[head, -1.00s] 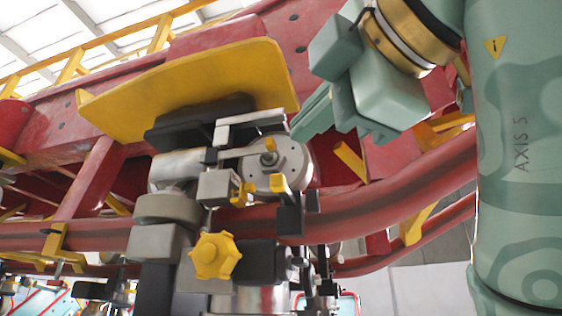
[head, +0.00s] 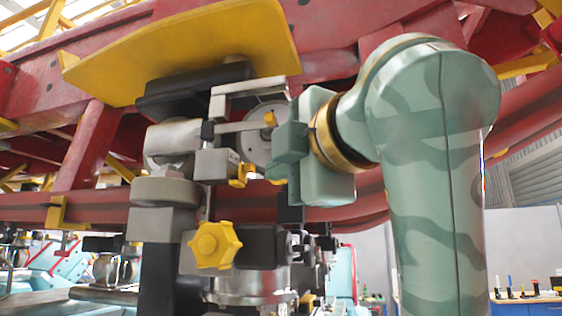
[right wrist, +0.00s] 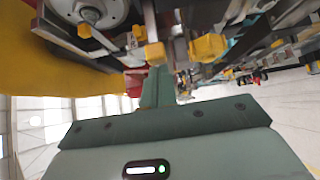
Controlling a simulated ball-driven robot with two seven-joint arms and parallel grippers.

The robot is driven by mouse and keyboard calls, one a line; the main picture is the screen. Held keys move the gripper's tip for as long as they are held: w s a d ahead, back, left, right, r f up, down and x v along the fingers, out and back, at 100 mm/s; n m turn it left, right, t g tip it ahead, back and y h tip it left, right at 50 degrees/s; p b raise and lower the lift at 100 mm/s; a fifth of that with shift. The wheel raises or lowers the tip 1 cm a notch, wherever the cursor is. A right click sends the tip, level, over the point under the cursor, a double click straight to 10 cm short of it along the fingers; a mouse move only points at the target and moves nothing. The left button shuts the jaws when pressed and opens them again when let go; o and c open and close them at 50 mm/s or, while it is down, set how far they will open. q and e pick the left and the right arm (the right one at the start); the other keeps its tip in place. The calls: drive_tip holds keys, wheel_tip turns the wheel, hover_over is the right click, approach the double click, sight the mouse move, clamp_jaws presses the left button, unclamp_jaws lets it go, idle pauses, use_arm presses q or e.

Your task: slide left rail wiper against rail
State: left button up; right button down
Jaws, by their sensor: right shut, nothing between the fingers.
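The red tubular rail (head: 98,213) runs across the head view behind the wheel assembly. A dark block (head: 290,214) sits against it, just below my right gripper; it looks like the lower part of the rail wiper, though I cannot be sure. Its yellow-capped top is hidden behind the gripper. My right gripper (head: 277,160) is shut and empty, its fingers pointing left beside the wheel assembly. In the right wrist view the shut fingers (right wrist: 157,86) reach close to a yellow cap (right wrist: 154,54); contact cannot be told. My left gripper is not in view.
A yellow plate (head: 190,50) overhangs the assembly. A yellow star knob (head: 215,245) sticks out below my gripper, and a small yellow tab (head: 241,177) lies just left of the fingers. A blue bench (head: 530,308) stands far right.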

drive_tip(key=w, duration=0.1)
drive_tip(key=w+d+p, duration=0.1)
drive_tip(key=w, duration=0.2)
drive_tip(key=shift+w+d, duration=0.3)
drive_tip(key=shift+w+a+p, duration=0.1)
drive_tip(key=shift+p, duration=0.2)
